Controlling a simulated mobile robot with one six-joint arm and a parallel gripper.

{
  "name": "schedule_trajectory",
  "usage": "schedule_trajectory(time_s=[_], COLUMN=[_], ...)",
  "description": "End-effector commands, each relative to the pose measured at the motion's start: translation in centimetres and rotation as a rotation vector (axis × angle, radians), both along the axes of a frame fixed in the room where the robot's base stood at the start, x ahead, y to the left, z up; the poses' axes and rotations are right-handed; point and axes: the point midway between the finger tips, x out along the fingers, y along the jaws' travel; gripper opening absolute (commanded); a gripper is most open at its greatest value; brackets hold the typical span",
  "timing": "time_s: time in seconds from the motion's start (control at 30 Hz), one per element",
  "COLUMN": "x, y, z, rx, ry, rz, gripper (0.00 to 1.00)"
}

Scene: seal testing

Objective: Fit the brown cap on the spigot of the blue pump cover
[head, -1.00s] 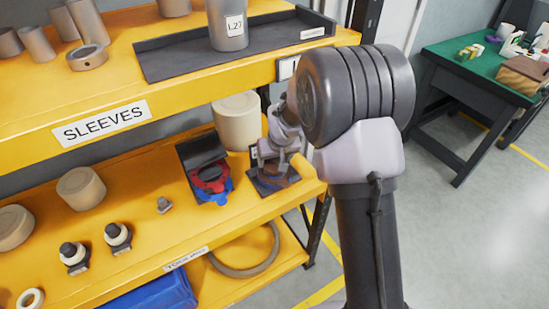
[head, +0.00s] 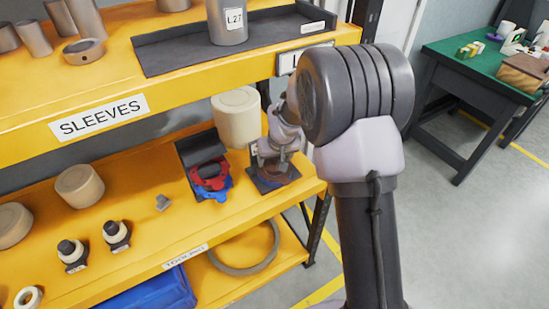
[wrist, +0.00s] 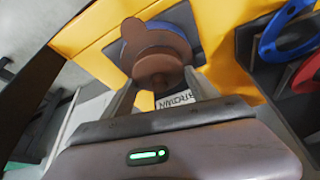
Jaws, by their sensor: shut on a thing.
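My gripper (head: 273,164) is low over a dark plate at the right end of the lower shelf. In the wrist view its two fingers (wrist: 157,80) are shut on a brown round piece, taken as the brown cap (wrist: 157,62), with a rounded tab at its far side. The brown piece shows small under the fingers in the head view (head: 290,175). A blue-grey patch shows behind it; I cannot tell whether this is the pump cover. A blue ring-like part (head: 218,192) lies left of the gripper, also in the wrist view (wrist: 284,35). No spigot is clearly visible.
A red part (head: 210,174) sits in a dark holder (head: 198,150) beside the blue part. A cream cylinder (head: 237,118) stands behind the gripper. The upper yellow shelf (head: 200,92) overhangs the work area.

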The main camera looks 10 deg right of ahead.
Motion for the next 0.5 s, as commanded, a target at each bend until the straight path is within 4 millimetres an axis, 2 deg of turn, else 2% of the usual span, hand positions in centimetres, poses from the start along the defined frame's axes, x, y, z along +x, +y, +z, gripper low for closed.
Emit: schedule_trajectory(time_s=[0.2, 0.23, 0.33, 0.5], x=[0.01, 0.0, 0.0, 0.01], y=[0.0, 0.0, 0.0, 0.0], z=[-0.57, -0.48, -0.43, -0.43], rx=[0.0, 0.0, 0.0, 0.0], ry=[0.0, 0.0, 0.0, 0.0], rz=[0.0, 0.0, 0.0, 0.0], gripper=[0.3, 0.74, 0.94, 0.94])
